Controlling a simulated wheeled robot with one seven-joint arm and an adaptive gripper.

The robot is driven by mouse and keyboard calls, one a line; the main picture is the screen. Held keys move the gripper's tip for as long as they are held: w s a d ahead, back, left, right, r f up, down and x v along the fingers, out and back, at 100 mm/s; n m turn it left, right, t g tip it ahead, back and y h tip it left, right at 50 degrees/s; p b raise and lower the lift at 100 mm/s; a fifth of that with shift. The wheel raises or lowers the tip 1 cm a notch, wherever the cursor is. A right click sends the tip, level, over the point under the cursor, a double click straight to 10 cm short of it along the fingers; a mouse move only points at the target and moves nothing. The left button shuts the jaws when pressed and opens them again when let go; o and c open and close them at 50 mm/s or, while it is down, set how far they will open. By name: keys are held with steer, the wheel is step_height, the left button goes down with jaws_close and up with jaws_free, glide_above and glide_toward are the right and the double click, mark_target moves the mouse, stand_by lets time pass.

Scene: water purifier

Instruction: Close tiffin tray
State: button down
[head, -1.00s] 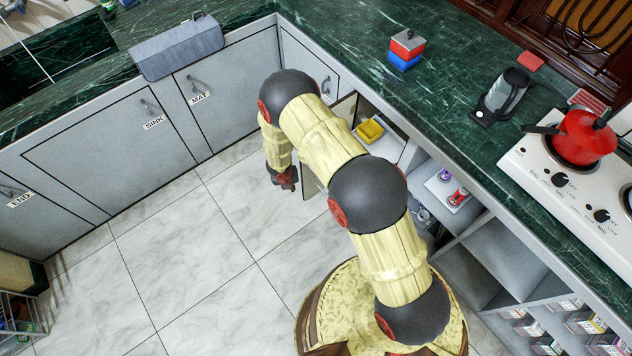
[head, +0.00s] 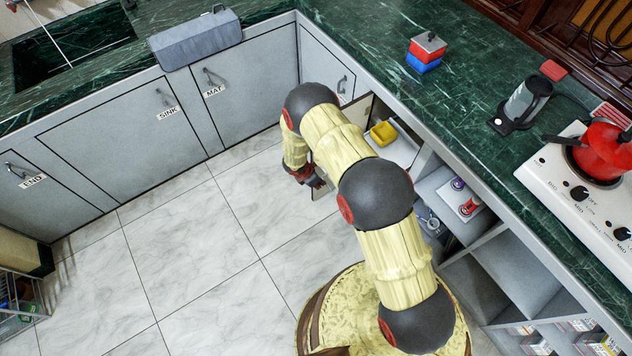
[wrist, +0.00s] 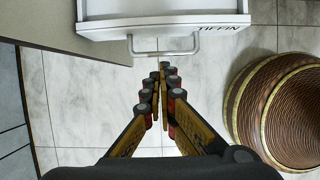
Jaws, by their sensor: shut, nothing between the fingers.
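The tiffin tray (wrist: 165,22) is a white pull-out with a "TIFFIN" label and a bar handle (wrist: 165,50), at the top of the wrist view. In the head view, the pale tray (head: 400,150) is in the open cabinet with a yellow container (head: 383,133) on it; my arm partly hides it. My gripper (wrist: 162,72) is shut and empty, its fingertips just below the handle in the wrist view. I cannot tell whether they touch. The gripper (head: 318,182) also shows in the head view, beside the cabinet opening.
An open door panel (wrist: 80,45) stands left of the tray in the wrist view. A lower shelf (head: 445,190) holds small bottles. The green counter (head: 400,25) carries a red and blue box (head: 427,52) and a stove (head: 560,175).

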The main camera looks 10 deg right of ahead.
steer(key=shift+w+d+f+b, duration=0.3)
steer(key=shift+d+f, duration=0.1)
steer(key=shift+d, duration=0.35)
steer(key=shift+w+d+f+b, duration=0.15)
steer(key=shift+w+d+f, duration=0.15)
steer(key=shift+d, duration=0.5)
steer(key=shift+w+d+f+b, duration=0.25)
steer(key=shift+d+f, duration=0.2)
steer(key=shift+d, duration=0.3)
